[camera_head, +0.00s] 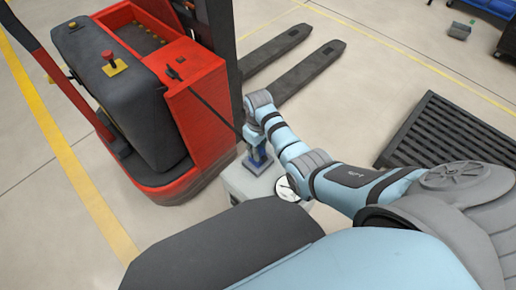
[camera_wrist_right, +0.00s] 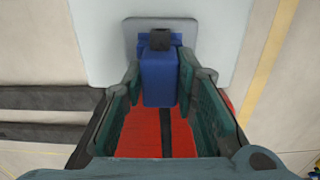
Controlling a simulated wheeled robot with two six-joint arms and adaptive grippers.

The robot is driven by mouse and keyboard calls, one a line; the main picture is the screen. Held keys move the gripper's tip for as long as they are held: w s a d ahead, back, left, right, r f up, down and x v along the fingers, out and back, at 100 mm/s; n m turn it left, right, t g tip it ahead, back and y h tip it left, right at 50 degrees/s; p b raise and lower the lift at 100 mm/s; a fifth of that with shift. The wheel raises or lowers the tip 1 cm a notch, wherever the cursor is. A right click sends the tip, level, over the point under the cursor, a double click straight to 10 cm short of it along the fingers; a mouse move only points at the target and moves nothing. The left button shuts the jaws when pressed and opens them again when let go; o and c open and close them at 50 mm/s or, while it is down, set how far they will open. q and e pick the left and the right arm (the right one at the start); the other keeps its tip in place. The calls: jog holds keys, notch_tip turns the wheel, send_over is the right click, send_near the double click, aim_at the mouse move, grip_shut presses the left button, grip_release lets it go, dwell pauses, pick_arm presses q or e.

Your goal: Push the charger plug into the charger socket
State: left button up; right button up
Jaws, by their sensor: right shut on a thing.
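My right gripper (camera_wrist_right: 158,92) is shut on a blue block, the charger plug (camera_wrist_right: 158,82), which stands between its two green fingers in the wrist view. In the head view my right arm reaches in from the right, and the blue plug (camera_head: 258,157) shows under the wrist, over a light grey box (camera_head: 254,186). A wider blue piece and a dark block show at the plug's far end, against a pale grey plate (camera_wrist_right: 205,35). I cannot tell whether the plug touches or sits in the socket; the socket is not clearly distinguishable. My left gripper is not in view.
A red and black forklift (camera_head: 195,105) stands close on the left, its forks (camera_head: 313,70) pointing to the upper right. A thin black cable (camera_head: 205,100) runs from it toward my right gripper. A dark slatted pallet (camera_head: 440,135) lies at the right. Floor between is clear.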

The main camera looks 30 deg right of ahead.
dwell(0.4)
jog(key=shift+s+p, duration=0.1)
jog(key=shift+p, duration=0.35)
jog(key=shift+p, duration=0.5)
dwell(1.0)
jog(key=shift+f+b, duration=0.5)
jog(key=shift+f, duration=0.1)
jog(key=o, duration=1.2)
jog(key=shift+c, duration=0.2)
jog(key=shift+r, duration=0.1)
notch_tip(320, 180, up, 12)
